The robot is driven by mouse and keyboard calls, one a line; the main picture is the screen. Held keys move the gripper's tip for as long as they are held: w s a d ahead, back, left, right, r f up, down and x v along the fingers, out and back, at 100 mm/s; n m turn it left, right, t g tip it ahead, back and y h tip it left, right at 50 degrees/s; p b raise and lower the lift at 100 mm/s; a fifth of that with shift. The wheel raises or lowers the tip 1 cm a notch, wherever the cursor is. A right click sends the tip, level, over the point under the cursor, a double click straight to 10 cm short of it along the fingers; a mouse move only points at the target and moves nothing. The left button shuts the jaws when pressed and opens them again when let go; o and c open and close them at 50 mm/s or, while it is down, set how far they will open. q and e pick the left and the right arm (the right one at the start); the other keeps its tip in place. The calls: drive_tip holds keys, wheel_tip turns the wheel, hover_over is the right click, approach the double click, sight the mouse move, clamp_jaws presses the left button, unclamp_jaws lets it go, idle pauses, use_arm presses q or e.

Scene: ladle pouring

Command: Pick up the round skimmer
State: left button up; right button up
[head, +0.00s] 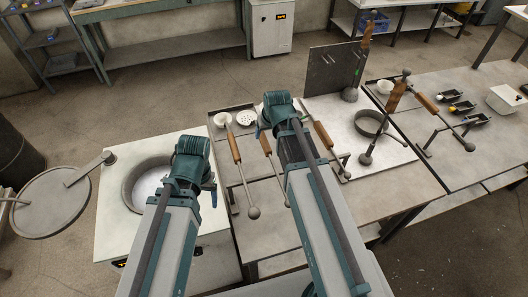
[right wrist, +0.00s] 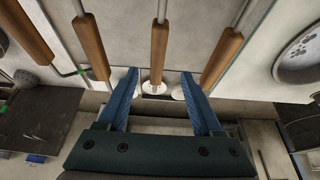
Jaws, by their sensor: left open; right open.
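The round skimmer shows its pale perforated disc (head: 246,118) at the back of the bench in the head view. Its wooden handle (head: 265,145) and rod run towards me to a ball end. My right gripper (right wrist: 160,92) is open in the right wrist view. In the head view my right arm covers part of the bench beside the skimmer. My left gripper (head: 190,160) is open and empty over the furnace; its fingertips are hard to make out.
A ladle with a white bowl (head: 222,119) lies left of the skimmer. Another wooden-handled tool (head: 322,134) lies to its right. The furnace top (head: 118,210) with its round pot is at the left. A ring (head: 369,122) and an upright plate (head: 332,72) stand right.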

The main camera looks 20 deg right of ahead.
sight(265, 140)
use_arm(q)
wheel_tip(265, 140, down, 5)
drive_tip(key=b, duration=0.3)
drive_tip(key=shift+b, duration=0.4)
use_arm(e)
drive_tip(key=x, duration=0.5)
drive_tip(key=shift+f, duration=0.15)
use_arm(q)
wheel_tip(265, 140, down, 5)
drive_tip(key=b, duration=0.4)
drive_tip(key=shift+r+b, duration=0.1)
drive_tip(key=shift+b, duration=0.3)
use_arm(e)
drive_tip(key=x, duration=0.5)
drive_tip(key=shift+w+d+f, duration=0.1)
drive_tip(key=shift+w+d, duration=0.1)
drive_tip(key=shift+w, duration=0.05)
use_arm(q)
drive_tip(key=shift+r, duration=0.1)
use_arm(e)
clamp_jaws()
